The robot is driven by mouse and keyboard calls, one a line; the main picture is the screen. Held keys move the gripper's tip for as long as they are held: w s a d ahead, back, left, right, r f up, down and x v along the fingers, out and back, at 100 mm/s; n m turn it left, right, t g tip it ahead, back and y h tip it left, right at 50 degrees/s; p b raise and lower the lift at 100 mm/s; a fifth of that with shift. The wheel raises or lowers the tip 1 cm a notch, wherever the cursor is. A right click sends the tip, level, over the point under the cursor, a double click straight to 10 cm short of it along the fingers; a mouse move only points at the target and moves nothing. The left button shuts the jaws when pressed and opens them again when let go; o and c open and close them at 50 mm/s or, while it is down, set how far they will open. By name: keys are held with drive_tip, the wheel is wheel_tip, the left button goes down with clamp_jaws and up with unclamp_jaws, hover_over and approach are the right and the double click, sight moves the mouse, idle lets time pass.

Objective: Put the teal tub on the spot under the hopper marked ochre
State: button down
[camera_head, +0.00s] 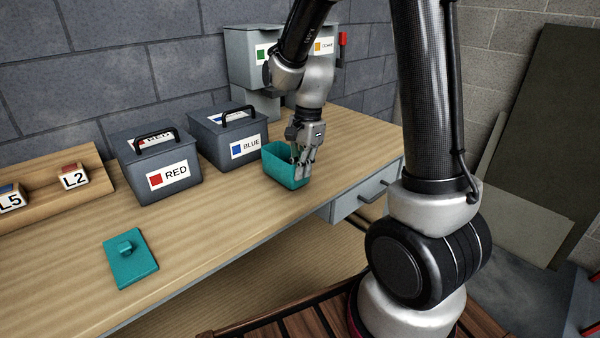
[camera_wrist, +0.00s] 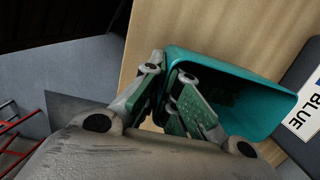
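The teal tub (camera_head: 283,173) is upright at the right part of the bench, to the right of the blue box; whether it touches the bench is unclear. My gripper (camera_head: 302,168) points down at its right side. In the wrist view my gripper (camera_wrist: 166,104) has one finger inside the tub (camera_wrist: 222,62) and one outside, closed on its wall. The ochre-marked hopper (camera_head: 324,47) is at the back, partly behind my arm. The spot beneath it is mostly hidden by my arm and gripper.
A hopper with a green label (camera_head: 261,53) stands left of the ochre one. The BLUE box (camera_head: 226,137) and RED box (camera_head: 158,167) stand along the wall. A teal lid (camera_head: 131,262) lies at front left. A wooden rack (camera_head: 40,190) holds labelled blocks.

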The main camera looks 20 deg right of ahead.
drive_tip(key=shift+f, duration=0.55)
drive_tip(key=c, duration=1.6)
unclamp_jaws()
drive_tip(key=shift+f, duration=0.15)
drive_tip(key=shift+c, duration=0.2)
